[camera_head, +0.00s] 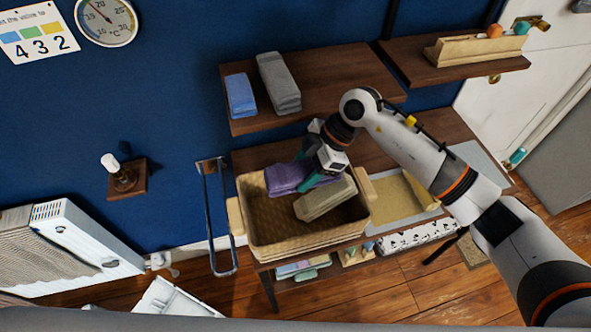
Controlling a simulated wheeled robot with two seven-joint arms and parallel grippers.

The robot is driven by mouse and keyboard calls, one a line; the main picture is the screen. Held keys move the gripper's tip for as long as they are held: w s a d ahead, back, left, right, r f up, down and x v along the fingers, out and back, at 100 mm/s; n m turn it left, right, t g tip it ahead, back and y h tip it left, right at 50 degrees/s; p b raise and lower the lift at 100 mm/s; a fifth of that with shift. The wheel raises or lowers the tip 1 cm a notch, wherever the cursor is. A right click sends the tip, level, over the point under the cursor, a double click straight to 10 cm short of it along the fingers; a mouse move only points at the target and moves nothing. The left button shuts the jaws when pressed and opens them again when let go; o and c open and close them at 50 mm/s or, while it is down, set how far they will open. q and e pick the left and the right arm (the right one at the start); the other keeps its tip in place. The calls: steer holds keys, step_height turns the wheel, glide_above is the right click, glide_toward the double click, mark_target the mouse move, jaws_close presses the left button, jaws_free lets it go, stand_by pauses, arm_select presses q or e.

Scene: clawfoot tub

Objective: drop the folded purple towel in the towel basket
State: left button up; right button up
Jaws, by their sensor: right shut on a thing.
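The folded purple towel (288,178) is at the back of the tan towel basket (268,233), within its outline in the head view. My right gripper (306,180) reaches down from the right and is shut on the purple towel. I cannot tell whether the towel touches the basket floor. A folded beige towel (326,199) lies in the basket, just in front of the gripper. My left gripper is not in view.
The basket stands on a wooden shelf unit. An upper shelf (330,80) holds a blue towel (240,95) and a grey towel (279,82). A metal rail (217,215) is left of the basket. A yellowish folded item (402,196) lies to its right.

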mark_target(304, 179)
steer(key=shift+d, duration=0.2)
steer(key=shift+a+r, duration=0.1)
steer(key=shift+a, duration=0.05)
steer(key=shift+a+f, duration=0.2)
steer(key=shift+f, duration=0.35)
step_height(304, 179, down, 2)
steer(key=shift+d+f+b, duration=0.15)
steer(key=shift+b, duration=0.6)
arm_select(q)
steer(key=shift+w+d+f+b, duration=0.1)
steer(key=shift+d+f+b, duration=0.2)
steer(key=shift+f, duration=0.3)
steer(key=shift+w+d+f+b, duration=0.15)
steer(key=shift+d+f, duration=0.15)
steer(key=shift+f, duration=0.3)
arm_select(e)
steer(key=shift+f, duration=1)
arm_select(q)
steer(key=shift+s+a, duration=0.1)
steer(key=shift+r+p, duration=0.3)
